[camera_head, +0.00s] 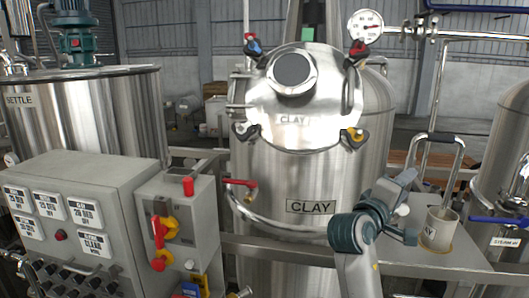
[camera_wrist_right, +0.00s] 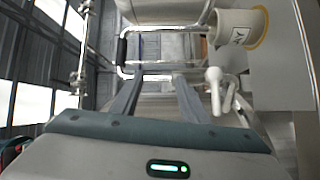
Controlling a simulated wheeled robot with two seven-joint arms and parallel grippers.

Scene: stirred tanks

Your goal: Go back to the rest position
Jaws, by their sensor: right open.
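My right gripper (camera_head: 408,207) is in front of the CLAY tank (camera_head: 312,180), at its lower right, above a grey shelf. In the right wrist view its two fingers (camera_wrist_right: 157,85) are spread apart with nothing between them. A pale cup with a CLAY label (camera_head: 441,228) stands on the shelf to the right of the gripper, apart from it. The cup also shows at the upper right of the right wrist view (camera_wrist_right: 232,27). A small white round-headed piece (camera_wrist_right: 214,82) shows beside the right finger. My left gripper is not in view.
A control box (camera_head: 118,200) with labels and knobs stands at the lower left, beside a smaller box with a red-and-yellow switch (camera_head: 180,230). The SETTLE tank (camera_head: 95,110) is behind them. A metal hoop handle (camera_head: 461,160) rises behind the cup. The shelf (camera_head: 425,262) has bare space in front.

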